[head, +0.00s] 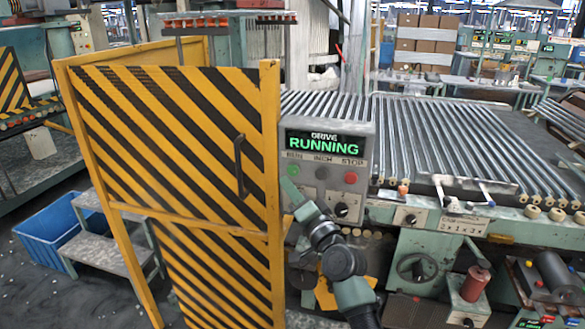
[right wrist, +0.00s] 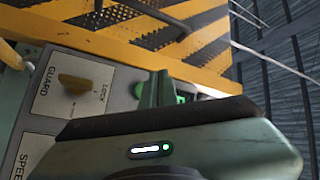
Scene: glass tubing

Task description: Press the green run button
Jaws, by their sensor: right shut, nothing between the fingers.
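The green run button (head: 293,170) is at the left of the button row on the grey control box (head: 365,150), under its RUN label. The box's display (head: 324,143) reads "DRIVE RUNNING" in green. My right gripper (head: 287,186) is shut and empty, with its tip at the box face just below the green button. In the right wrist view, the shut fingers (right wrist: 161,88) stand in front of the green button (right wrist: 181,98) and hide part of it. I cannot tell whether they touch it. My left gripper is not in view.
A grey inch button (head: 322,173) and red stop button (head: 351,177) sit to the right. A yellow-black striped guard door (head: 180,150) stands close on the left. The guard knob (right wrist: 78,85) shows in the right wrist view. Glass tubes (head: 450,135) lie behind.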

